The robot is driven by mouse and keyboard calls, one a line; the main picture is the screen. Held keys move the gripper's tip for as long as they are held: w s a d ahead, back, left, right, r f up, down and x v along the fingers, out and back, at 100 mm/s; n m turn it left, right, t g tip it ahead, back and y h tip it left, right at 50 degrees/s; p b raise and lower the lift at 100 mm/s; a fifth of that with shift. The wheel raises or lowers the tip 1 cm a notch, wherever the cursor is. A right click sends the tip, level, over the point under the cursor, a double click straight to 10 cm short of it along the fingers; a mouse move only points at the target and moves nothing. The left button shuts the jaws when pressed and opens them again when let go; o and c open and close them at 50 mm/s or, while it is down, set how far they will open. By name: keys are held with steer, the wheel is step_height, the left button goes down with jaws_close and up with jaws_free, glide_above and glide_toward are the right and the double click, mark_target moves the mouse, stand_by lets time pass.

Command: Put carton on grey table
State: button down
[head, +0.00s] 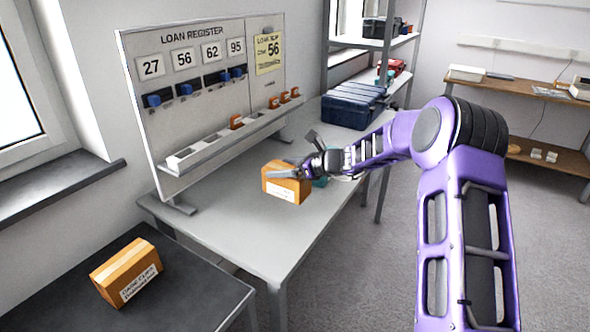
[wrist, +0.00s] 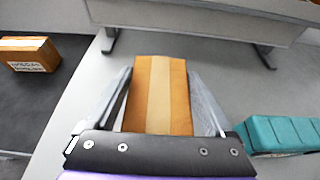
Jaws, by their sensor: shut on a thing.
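An orange-brown carton (head: 285,187) with a pale tape strip and a white label is in my gripper (head: 290,172), over the light grey table (head: 240,232). In the wrist view the carton (wrist: 158,95) sits between the two fingers of my gripper (wrist: 160,105), which press on its sides. I cannot tell whether its underside touches the table top. A second, similar carton (head: 127,272) with a printed label rests on the dark table (head: 190,297) at the lower left; it also shows in the wrist view (wrist: 28,54).
A loan register board (head: 200,90) with a ledge of orange-tagged items stands along the grey table's back. A teal object (wrist: 283,134) lies right of my gripper. A dark blue case (head: 353,106) is at the far end. The table's near part is clear.

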mark_target(306, 188)
step_height(306, 188, down, 7)
steer(key=shift+f+b, duration=0.15)
steer(key=shift+b, duration=0.3)
steer(key=shift+f, duration=0.15)
jaws_free()
steer(key=shift+r, duration=0.2)
steer(key=p+v, duration=0.1)
steer(key=v, duration=1.1)
steer(key=shift+f, duration=0.15)
